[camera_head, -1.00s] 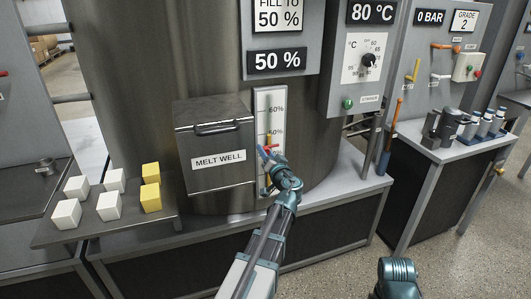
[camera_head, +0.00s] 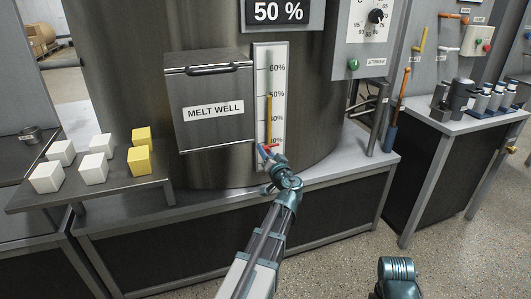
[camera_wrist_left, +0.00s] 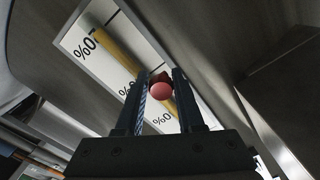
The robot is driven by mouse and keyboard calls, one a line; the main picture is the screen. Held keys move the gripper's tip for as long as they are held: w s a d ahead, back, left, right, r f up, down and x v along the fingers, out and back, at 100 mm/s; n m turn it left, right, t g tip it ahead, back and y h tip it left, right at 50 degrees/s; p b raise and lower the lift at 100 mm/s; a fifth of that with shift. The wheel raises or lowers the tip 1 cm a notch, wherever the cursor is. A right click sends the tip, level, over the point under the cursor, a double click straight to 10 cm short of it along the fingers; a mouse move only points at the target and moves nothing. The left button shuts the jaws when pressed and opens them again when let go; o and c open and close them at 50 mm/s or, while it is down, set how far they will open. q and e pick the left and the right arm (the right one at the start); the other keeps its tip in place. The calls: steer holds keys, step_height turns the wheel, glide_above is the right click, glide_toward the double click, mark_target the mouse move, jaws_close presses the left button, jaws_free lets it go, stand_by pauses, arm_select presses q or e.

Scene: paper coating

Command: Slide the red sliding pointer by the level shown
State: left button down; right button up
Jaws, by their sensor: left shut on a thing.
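The red sliding pointer (camera_head: 272,146) sits low on the white scale (camera_head: 279,60), near its lowest visible mark. A yellow bar (camera_head: 270,112) on the scale tops out near the 50% mark. My left gripper (camera_head: 264,151) is at the pointer, with the scale right behind it. In the left wrist view, the pointer's round red knob (camera_wrist_left: 162,90) is between the two fingers of my left gripper (camera_wrist_left: 164,78), which is shut on it. The black display (camera_head: 281,11) above reads 50 %.
The melt well box (camera_head: 211,135) stands left of the scale, close to my left gripper. White and yellow cubes (camera_head: 141,160) lie on a shelf (camera_head: 100,191) at left. A grey counter ledge (camera_head: 333,171) runs below the scale.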

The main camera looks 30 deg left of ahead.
arm_select(q)
steer(key=c, duration=0.6)
jaws_free()
steer(key=shift+d, duration=0.1)
steer(key=v, duration=1.3)
steer(key=shift+s+d, duration=0.25)
